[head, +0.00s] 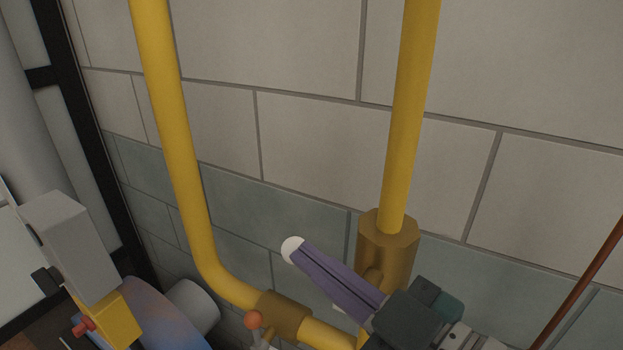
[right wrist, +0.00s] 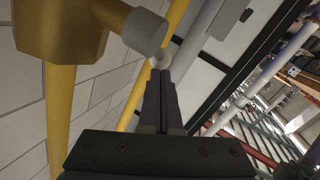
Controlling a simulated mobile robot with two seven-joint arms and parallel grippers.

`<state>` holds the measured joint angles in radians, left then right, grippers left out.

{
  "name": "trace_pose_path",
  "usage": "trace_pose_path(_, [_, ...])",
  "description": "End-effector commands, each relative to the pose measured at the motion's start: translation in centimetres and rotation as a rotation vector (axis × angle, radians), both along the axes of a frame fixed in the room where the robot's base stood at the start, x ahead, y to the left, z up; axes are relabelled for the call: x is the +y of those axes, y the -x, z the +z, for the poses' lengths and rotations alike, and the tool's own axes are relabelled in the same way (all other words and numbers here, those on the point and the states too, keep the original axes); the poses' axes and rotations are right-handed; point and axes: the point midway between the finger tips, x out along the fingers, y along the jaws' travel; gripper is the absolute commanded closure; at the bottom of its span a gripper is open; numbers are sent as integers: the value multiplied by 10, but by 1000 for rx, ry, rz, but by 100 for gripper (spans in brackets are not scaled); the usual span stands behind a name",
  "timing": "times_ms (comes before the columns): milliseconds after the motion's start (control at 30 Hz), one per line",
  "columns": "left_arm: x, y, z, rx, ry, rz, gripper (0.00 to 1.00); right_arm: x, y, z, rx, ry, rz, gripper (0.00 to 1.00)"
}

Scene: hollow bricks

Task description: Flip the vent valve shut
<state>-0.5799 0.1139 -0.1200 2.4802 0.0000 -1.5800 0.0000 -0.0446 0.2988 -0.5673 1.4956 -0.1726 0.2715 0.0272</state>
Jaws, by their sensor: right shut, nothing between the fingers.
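A brass hexagonal valve body (head: 388,240) sits on the right yellow pipe. A second brass fitting (head: 283,312) sits on the lower pipe, with an orange-red ball knob on a grey stem (head: 254,320) in front of it. I cannot tell for certain which is the vent valve. My right gripper (head: 292,250) is shut and empty, its purple fingers together, pale tips pointing up-left in front of the wall. In the right wrist view the fingertips (right wrist: 161,66) appear close to a grey cylindrical end (right wrist: 145,29) on a brass body (right wrist: 60,28); contact is unclear. My left gripper is not visible.
Yellow pipes (head: 167,110) run up the tiled wall (head: 300,130). A grey box (head: 70,245) and a yellow block (head: 108,318) with a red part stand at lower left. A thin copper-coloured pipe (head: 590,280) runs at the right. Open space lies left of the fingertips.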

Motion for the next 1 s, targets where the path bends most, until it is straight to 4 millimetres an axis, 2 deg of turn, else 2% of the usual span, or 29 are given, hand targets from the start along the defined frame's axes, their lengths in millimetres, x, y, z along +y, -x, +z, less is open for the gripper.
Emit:
trace_pose_path(33, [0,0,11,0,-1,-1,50,1,-1,5,20,35,1,100])
trace_pose_path(200, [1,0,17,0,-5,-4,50,4,-3,-7,72,107,0,100])
trace_pose_path(500, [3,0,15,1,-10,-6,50,7,-5,-17,70,103,0,100])
trace_pose_path(1000, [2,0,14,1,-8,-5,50,8,-5,-19,68,101,0,100])
